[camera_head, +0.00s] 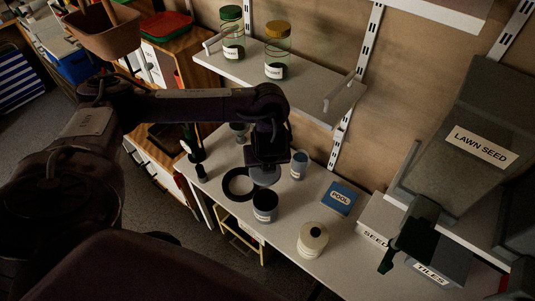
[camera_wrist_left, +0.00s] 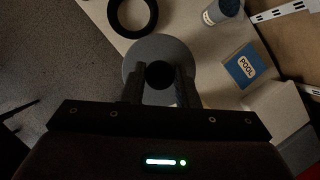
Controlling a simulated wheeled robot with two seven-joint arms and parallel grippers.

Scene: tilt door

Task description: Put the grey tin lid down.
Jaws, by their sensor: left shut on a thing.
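The grey tin lid (camera_wrist_left: 160,52) is a round disc with a dark knob (camera_wrist_left: 159,74) in its middle. My left gripper (camera_wrist_left: 161,82) is shut on the lid by this knob. In the head view the lid (camera_head: 265,177) hangs under my left gripper (camera_head: 267,165), above the bench and just behind a dark open-topped tin (camera_head: 265,203) with a white label. Whether the lid touches anything is unclear. In the left wrist view the tin is mostly hidden behind the lid and fingers.
A black ring (camera_head: 238,184) lies left of the tin on the bench (camera_head: 285,238). A labelled tin (camera_head: 299,166), a blue POOL box (camera_head: 341,197) and a cream roll (camera_head: 313,238) stand to the right. A shelf with jars (camera_head: 277,55) is above; a LAWN SEED bin (camera_head: 465,130) stands right.

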